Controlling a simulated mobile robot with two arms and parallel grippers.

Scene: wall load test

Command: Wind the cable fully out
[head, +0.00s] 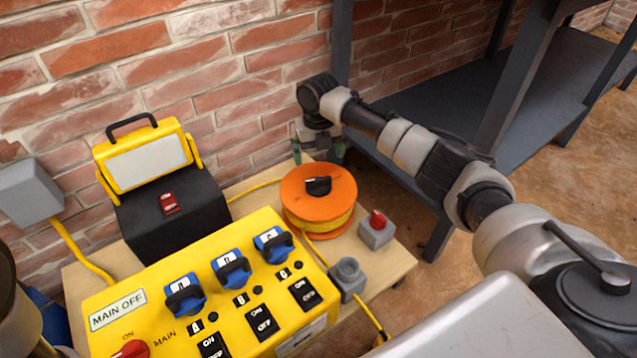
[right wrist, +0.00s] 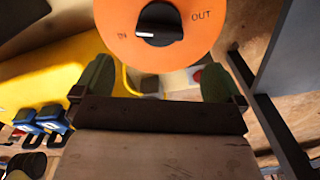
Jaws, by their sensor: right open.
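The orange cable reel (head: 304,205) stands on the wooden board with yellow cable (head: 326,229) wound under its top disc. A black knob (head: 318,186) sits on the disc. In the right wrist view the disc (right wrist: 120,42) carries the words IN and OUT, and the knob (right wrist: 158,24) has a white mark on the IN side. My right gripper (head: 318,154) is open and empty just behind the reel. Its green fingers (right wrist: 155,82) are apart in the right wrist view, with the knob beyond them. My left gripper is not in view.
A yellow switch box (head: 165,338) with blue-backed knobs fills the front of the board (head: 395,262). A black box with a yellow lamp (head: 148,160) stands left of the reel. A red-button box (head: 376,230), grey socket (head: 347,278) and dark shelf (head: 420,120) are near on the right.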

